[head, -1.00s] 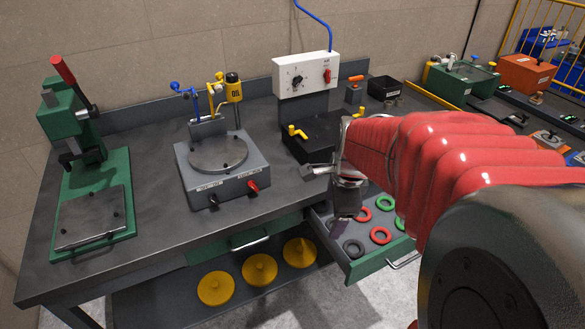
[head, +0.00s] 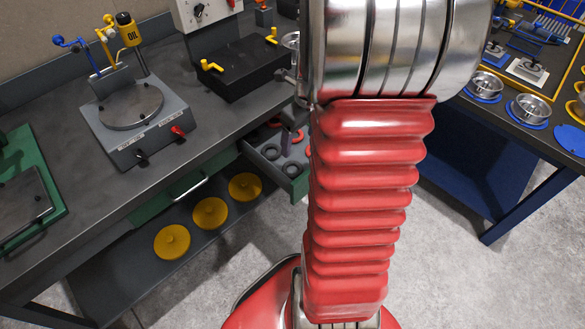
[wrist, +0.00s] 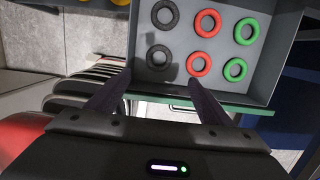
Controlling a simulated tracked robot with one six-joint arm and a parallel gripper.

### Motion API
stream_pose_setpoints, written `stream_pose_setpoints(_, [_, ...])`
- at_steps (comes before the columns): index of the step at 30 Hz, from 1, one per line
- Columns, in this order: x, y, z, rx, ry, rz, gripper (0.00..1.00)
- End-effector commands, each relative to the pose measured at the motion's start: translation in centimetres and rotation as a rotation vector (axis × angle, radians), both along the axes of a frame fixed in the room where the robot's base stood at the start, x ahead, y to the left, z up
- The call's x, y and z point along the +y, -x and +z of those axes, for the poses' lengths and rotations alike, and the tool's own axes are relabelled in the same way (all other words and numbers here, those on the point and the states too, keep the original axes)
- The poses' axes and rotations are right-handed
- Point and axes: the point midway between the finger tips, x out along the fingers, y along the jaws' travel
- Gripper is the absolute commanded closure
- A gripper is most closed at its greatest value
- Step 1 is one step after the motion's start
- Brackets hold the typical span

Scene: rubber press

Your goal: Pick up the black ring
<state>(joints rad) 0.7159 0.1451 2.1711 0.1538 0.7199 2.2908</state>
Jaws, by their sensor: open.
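In the wrist view two black rings lie in the left column of an open grey drawer (wrist: 286,50): a far black ring (wrist: 165,14) and a near black ring (wrist: 158,57). In the head view, the black rings show as a far ring (head: 270,153) and a near ring (head: 289,170), partly beside my arm. My gripper (wrist: 159,79) is open and empty. Its two fingers point into the drawer, one on each side of the near black ring's line in the picture. Their height above the ring cannot be told.
Two red rings (wrist: 198,63) and two green rings (wrist: 235,69) lie right of the black ones. The drawer's green front (wrist: 250,108) and walls surround them. The bench (head: 190,95) overhangs behind. Yellow discs (head: 210,213) lie on a lower shelf.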

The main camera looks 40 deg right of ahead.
Motion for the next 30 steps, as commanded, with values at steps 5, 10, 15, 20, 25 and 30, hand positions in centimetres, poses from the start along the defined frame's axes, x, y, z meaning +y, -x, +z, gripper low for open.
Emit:
stream_pose_setpoints(5, [0.1, -0.1, -1.1, 0.003, -0.003, 0.002, 0.26])
stream_pose_setpoints(10, [0.1, -0.4, -3.3, 0.003, -0.004, 0.003, 0.26])
stream_pose_setpoints(15, [0.1, -0.8, -5.5, 0.003, -0.003, 0.001, 0.26])
stream_pose_setpoints(20, [0.1, -1.1, -7.4, 0.003, -0.002, 0.003, 0.26])
stream_pose_setpoints(25, [0.1, -1.3, -8.4, 0.001, -0.002, 0.003, 0.26])
stream_pose_setpoints(30, [0.1, -1.3, -8.5, 0.0, -0.001, 0.003, 0.26])
